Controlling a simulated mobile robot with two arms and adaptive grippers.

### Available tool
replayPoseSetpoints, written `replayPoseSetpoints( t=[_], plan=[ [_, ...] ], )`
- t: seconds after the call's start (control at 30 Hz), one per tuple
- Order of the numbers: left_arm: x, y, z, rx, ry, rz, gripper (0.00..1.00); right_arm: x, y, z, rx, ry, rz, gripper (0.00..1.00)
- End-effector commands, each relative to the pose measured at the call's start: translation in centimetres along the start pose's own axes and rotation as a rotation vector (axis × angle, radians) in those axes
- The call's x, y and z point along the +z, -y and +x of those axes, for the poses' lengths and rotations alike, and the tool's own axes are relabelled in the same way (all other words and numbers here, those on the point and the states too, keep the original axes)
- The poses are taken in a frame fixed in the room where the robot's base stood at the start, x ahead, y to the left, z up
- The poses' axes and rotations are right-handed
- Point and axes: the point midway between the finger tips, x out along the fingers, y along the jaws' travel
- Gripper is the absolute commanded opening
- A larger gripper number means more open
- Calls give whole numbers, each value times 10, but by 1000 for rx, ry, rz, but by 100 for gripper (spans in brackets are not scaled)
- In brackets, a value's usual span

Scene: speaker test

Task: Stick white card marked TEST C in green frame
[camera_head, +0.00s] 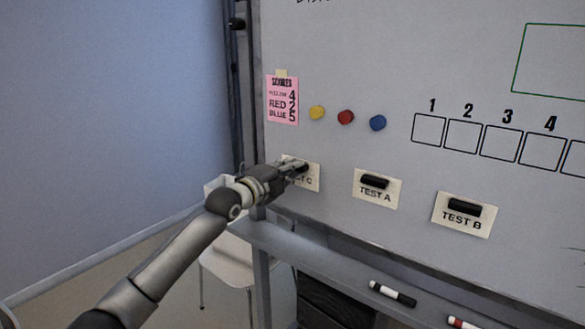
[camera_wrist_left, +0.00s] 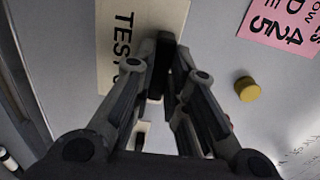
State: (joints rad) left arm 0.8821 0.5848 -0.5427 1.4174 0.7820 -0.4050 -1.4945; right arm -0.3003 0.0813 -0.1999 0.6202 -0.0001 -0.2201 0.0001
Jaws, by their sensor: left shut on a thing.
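The white card marked TEST C (camera_head: 313,183) is on the lower left of the whiteboard, partly hidden by my left gripper (camera_head: 300,167). In the left wrist view the card (camera_wrist_left: 112,60) shows its lettering turned sideways, and my left gripper (camera_wrist_left: 160,85) is shut on the card's black handle (camera_wrist_left: 165,48). The card appears to lie flat against the board. The green frame (camera_head: 517,60) is drawn at the upper right of the board and runs out of the picture. My right gripper is not in view.
Cards TEST A (camera_head: 390,196) and TEST B (camera_head: 483,222) are to the right. A pink score note (camera_head: 283,115), yellow (camera_head: 317,112), red (camera_head: 346,117) and blue (camera_head: 377,123) magnets and numbered boxes (camera_head: 429,129) are above. Markers (camera_head: 393,294) lie on the tray below.

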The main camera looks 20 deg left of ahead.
Motion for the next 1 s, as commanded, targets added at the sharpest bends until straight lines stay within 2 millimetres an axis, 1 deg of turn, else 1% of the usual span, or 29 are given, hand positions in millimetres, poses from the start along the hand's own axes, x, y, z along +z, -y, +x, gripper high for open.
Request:
replayPoseSetpoints(
  t=[1.0],
  plan=[
    [0,0,-31,0,0,2,0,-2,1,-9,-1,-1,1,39]
  ],
)
